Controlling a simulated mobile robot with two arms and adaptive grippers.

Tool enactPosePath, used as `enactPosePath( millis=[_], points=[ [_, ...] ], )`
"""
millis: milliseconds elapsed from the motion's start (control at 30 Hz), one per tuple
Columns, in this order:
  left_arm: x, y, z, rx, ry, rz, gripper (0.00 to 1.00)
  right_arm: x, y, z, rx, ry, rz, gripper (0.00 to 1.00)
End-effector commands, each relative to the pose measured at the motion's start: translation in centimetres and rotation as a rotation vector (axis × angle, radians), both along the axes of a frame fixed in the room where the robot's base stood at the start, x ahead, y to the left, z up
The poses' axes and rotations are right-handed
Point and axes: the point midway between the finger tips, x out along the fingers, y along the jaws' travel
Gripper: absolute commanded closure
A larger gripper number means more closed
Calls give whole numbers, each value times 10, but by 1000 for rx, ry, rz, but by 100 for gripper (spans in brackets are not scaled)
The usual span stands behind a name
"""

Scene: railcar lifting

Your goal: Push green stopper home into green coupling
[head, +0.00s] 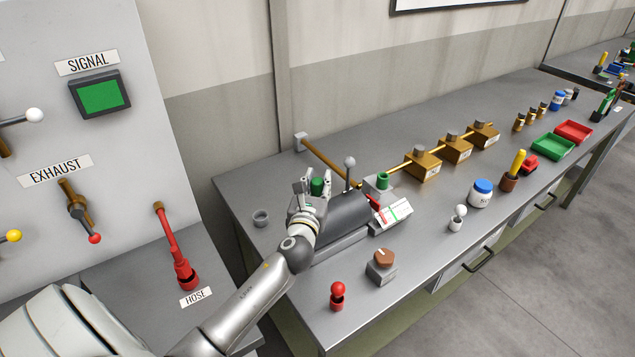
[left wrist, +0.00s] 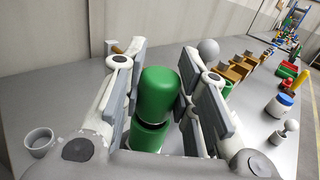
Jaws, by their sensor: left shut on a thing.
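The green stopper (head: 317,187) stands upright between the fingers of my left gripper (head: 314,190), which is shut on it. In the left wrist view the rounded green stopper (left wrist: 160,95) shows between the two grey finger pads of the gripper (left wrist: 166,90). Directly below it is a second green piece, seemingly the green coupling (left wrist: 148,137), with a dark band between the two. I cannot tell how deep the stopper sits. Another green cylinder (head: 383,180) stands on a grey block to the right. My right gripper is not in view.
A small grey cup (head: 261,218) stands to the left. Brass blocks (head: 422,164) line the bench's back. A red knob (head: 338,294) stands near the front edge.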

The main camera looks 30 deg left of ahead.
Motion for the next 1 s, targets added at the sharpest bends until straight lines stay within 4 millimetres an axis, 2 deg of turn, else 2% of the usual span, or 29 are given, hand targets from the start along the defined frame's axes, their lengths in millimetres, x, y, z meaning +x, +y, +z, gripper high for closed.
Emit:
enactPosePath(
  millis=[133, 167, 333, 733, 867, 1000],
  points=[
    [0, 0, -4, 1, -1, 0, 98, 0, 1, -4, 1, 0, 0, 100],
    [0, 0, -3, 1, -1, 0, 70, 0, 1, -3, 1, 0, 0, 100],
    [0, 0, -3, 1, -1, 0, 48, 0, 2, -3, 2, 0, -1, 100],
    [-5, -2, -5, 0, 2, 0, 47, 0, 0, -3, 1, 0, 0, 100],
    [-21, -9, -5, 1, 3, -1, 47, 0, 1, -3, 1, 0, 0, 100],
    [-48, -20, -5, -1, 3, -1, 47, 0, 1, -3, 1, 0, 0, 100]
  ],
)
